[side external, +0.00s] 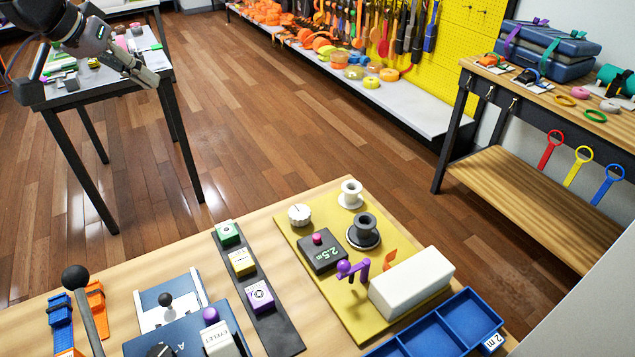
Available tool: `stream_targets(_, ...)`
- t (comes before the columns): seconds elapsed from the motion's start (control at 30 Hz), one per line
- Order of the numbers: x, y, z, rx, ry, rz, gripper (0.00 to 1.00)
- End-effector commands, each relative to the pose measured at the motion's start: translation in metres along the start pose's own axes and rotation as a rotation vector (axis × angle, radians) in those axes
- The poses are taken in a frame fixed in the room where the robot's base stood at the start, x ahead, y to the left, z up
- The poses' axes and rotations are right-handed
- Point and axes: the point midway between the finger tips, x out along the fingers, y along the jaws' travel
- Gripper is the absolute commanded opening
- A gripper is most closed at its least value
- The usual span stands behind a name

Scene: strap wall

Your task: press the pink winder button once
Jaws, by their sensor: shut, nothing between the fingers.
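The pink button (317,238) is a small round knob on top of a black box (322,256) whose face reads "2.5 m" in green. The box sits on a yellow board (345,312) on the near wooden table. My gripper (152,79) is at the upper left, far from the button and apart from it. It is shut and empty. Nothing covers the button.
Around the button stand a white knob (299,214), a dark spool (363,232), a white spool (350,194), a purple crank (353,268) and a white block (411,284). A black strip (283,335) with several colored blocks lies to the left.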

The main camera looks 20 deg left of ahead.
Motion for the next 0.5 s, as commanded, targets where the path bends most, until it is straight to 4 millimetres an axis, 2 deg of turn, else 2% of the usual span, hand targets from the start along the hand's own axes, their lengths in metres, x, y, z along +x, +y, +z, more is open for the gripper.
stream_targets(0.03, 0.025, 0.014, 0.0, -0.009, -0.006, 0.015, 0.0)
stream_targets(0.23, 0.112, 0.064, 0.007, -0.063, 0.011, 0.076, 0.0)
stream_targets(0.4, 0.182, 0.101, 0.033, -0.107, 0.022, 0.121, 0.0)
stream_targets(0.5, 0.216, 0.117, 0.052, -0.128, 0.029, 0.143, 0.0)
